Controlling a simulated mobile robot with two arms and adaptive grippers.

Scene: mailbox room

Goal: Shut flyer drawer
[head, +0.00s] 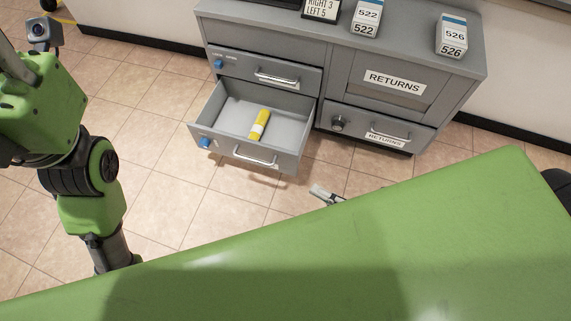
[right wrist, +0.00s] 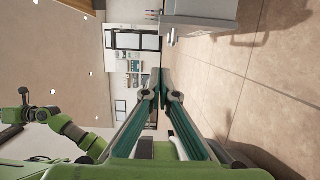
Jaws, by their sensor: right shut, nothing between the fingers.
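The flyer drawer (head: 201,147) is the lower left drawer of the grey cabinet (head: 340,60) in the head view. It stands pulled out, with a silver bar handle (head: 255,156) and a blue knob on its front. A yellow rolled item with a white band (head: 259,124) lies inside it. My right gripper (head: 318,192) shows only in part, beyond the edge of my green body, to the right of the drawer and apart from it. In the right wrist view its fingers (right wrist: 160,80) are together and empty. My left arm is at the left; its gripper is not clearly visible.
The drawer above (head: 262,73) is closed. A returns bin (head: 392,83) and a closed lower returns drawer (head: 374,128) are on the right. Boxes marked 522 (head: 366,18) and 526 (head: 452,36) stand on top. The tiled floor before the cabinet is clear.

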